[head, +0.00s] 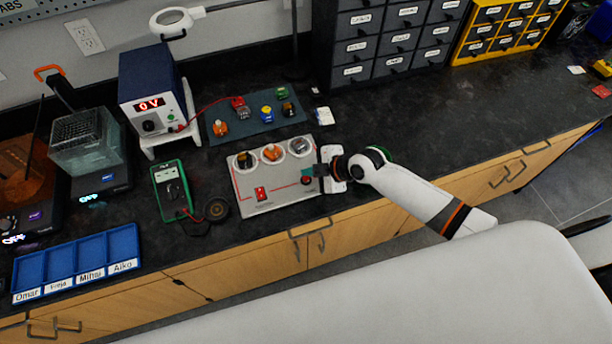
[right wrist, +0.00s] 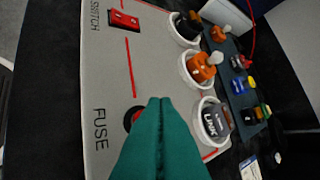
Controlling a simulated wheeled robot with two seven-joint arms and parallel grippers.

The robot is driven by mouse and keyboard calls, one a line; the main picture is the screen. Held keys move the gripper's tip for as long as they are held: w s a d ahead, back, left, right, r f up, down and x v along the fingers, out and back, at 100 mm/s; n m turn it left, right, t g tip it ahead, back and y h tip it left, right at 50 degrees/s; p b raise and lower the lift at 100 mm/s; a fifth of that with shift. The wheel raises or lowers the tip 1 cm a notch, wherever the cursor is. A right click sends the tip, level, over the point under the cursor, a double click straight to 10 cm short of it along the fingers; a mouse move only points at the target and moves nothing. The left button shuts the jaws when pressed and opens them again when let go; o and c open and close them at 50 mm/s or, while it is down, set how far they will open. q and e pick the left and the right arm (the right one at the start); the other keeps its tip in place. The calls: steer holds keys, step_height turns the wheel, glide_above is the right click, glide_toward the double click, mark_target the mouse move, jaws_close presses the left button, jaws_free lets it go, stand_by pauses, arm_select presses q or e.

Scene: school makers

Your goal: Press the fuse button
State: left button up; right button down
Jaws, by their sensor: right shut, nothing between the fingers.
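A red switch (head: 260,193) sits at the left of the panel and also shows in the right wrist view (right wrist: 124,19). My left gripper is not in view.
Three round sockets holding parts (head: 272,153) line the panel's back edge. Behind it lies a dark mat (head: 240,124) with several small parts. A green multimeter (head: 171,190) and a power supply (head: 152,88) reading 0 V stand to the left. The counter to the right is mostly clear.

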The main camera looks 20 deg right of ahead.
stand_by(0.8)
steer(key=shift+f+b, duration=0.4)
steer(key=shift+b, duration=0.1)
steer(key=shift+f+b, duration=0.5)
stand_by(0.5)
steer(key=shift+r, duration=0.1)
steer(key=shift+r+p, duration=0.75)
steer(key=shift+r, duration=0.1)
steer(key=shift+r, duration=0.1)
step_height(320, 180, up, 5)
steer(key=p, duration=0.4)
stand_by(0.4)
